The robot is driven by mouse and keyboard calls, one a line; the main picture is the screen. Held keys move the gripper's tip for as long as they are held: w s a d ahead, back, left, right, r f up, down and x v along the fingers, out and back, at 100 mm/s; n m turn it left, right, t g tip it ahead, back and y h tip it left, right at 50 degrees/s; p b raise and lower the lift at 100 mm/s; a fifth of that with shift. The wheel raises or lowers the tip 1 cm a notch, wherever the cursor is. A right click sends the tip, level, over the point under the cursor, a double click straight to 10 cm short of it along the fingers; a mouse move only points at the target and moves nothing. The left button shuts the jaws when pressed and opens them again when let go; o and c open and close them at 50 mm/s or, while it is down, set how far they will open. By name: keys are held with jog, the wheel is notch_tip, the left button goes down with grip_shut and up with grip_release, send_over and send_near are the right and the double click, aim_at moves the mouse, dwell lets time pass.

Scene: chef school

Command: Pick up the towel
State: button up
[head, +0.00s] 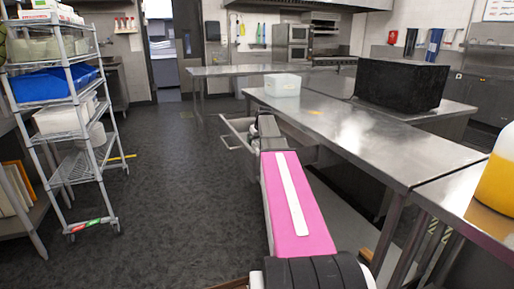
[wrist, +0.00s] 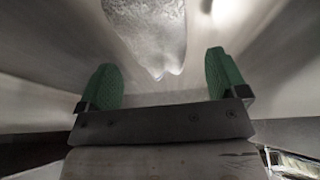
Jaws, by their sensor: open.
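A whitish, rough-textured thing that looks like the towel (wrist: 150,32) is at the top of the wrist view, its upper part cut off by the frame edge. My gripper (wrist: 160,64) is open, its two green fingers wide apart. The towel lies ahead of the fingers, and no part of it is clearly gripped. Pale smooth metal surfaces surround it, like the inside of a drawer. In the head view my arm reaches to an open drawer (head: 232,128) under the steel table. The towel cannot be made out there, and my arm hides the gripper's fingers.
The steel table (head: 350,140) runs along the right of my arm, with a clear plastic container (head: 282,85) and a black box (head: 401,85) on it. A yellow container (head: 497,180) is at the right edge. A wire shelf rack (head: 72,125) stands left. The floor between is clear.

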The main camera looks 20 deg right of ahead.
aim_at(257, 143)
jog(key=shift+x, duration=1.2)
jog(key=c, duration=1)
notch_tip(257, 143, up, 10)
jog(key=shift+r, duration=0.1)
jog(key=shift+o, duration=0.3)
